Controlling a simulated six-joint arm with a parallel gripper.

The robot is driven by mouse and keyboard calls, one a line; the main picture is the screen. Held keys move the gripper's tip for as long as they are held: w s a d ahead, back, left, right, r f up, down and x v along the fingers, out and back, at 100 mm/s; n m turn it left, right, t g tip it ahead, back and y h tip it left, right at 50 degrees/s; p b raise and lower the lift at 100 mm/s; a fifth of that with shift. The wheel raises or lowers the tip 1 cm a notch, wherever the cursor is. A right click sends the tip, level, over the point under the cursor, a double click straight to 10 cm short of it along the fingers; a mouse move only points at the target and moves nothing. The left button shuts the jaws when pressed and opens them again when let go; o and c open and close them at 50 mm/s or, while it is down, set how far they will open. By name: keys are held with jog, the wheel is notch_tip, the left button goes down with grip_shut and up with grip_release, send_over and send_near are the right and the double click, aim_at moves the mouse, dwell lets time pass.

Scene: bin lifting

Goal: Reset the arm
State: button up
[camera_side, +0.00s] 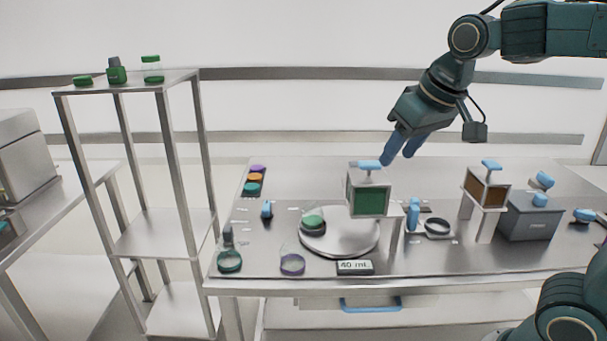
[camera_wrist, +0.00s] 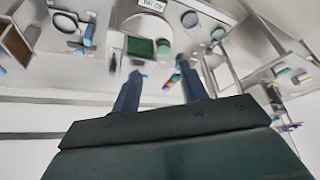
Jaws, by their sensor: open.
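My gripper (camera_side: 402,153) is open and empty, with its blue fingers apart. In the side view it is raised above the back of the table, just above and to the right of the green-fronted bin (camera_side: 368,193) with the blue handle. The fingers look close to that handle in the picture, but I cannot tell the true gap. In the wrist view the two fingers (camera_wrist: 160,92) point up the picture towards the table, with nothing between them. The green bin (camera_wrist: 140,47) shows beyond the fingertips there.
A brown-fronted bin (camera_side: 486,188) stands on a stand at the right, beside a grey box (camera_side: 530,217). A round silver plate (camera_side: 340,242) holds a green-lidded dish (camera_side: 312,222). A metal shelf (camera_side: 155,245) stands left of the table. The air around my gripper looks clear.

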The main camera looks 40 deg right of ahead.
jog(key=s+a+f+n+y, duration=0.1)
jog(key=s+f, duration=0.5)
jog(key=s, duration=0.6)
jog(key=shift+s+a+f+n, duration=0.15)
jog(key=shift+s+a+n, duration=0.15)
jog(key=shift+n, duration=0.3)
